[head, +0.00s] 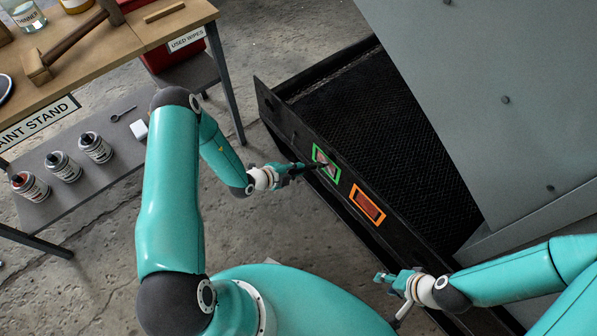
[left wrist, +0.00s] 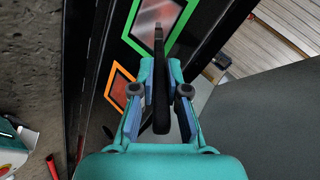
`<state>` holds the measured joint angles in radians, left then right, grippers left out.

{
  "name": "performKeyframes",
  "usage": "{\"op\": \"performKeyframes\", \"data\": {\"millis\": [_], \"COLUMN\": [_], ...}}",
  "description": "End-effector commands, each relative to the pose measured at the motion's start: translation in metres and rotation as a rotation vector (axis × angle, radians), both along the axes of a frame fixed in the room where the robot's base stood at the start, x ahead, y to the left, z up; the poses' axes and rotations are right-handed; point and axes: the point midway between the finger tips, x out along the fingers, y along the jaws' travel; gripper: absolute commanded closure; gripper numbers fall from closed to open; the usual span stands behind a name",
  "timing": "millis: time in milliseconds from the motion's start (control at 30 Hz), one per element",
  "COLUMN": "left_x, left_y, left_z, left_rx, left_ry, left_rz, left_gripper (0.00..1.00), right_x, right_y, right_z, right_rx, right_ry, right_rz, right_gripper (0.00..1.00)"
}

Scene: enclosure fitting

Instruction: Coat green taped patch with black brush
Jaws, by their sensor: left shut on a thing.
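The green taped patch (head: 319,157) is a green frame around a greyish, reddish-mottled panel on the black tray wall. It also shows at the top of the left wrist view (left wrist: 186,12). My left gripper (head: 290,170) is shut on the black brush (left wrist: 161,100). The brush points at the patch, and its tip overlaps the patch in both views; whether it touches I cannot tell. An orange taped patch (head: 367,207) with a dark reddish inside lies beside the green one. My right gripper (head: 385,278) is low near the tray's front; its jaws are too small to read.
A large grey enclosure (head: 500,90) stands on the right above the black mesh-floored tray (head: 370,110). The paint stand (head: 95,60) at upper left holds a wooden mallet (head: 75,45) and jars, with several cans (head: 62,165) on its lower shelf.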

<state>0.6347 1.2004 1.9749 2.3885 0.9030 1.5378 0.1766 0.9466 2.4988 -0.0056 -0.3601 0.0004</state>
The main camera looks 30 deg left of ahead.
Motion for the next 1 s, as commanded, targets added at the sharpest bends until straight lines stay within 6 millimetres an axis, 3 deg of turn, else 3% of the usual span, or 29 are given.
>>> {"op": "performKeyframes", "data": {"millis": [1000], "left_x": [0.018], "left_y": [0.044], "left_z": [0.0], "left_rx": [0.001], "left_ry": [-0.005], "left_rz": [0.003], "left_gripper": [1.0], "right_x": [0.0], "right_y": [0.0], "right_z": [-0.013], "right_rx": [0.0], "right_ry": [0.0], "right_rz": [0.0], "right_gripper": [0.6]}}
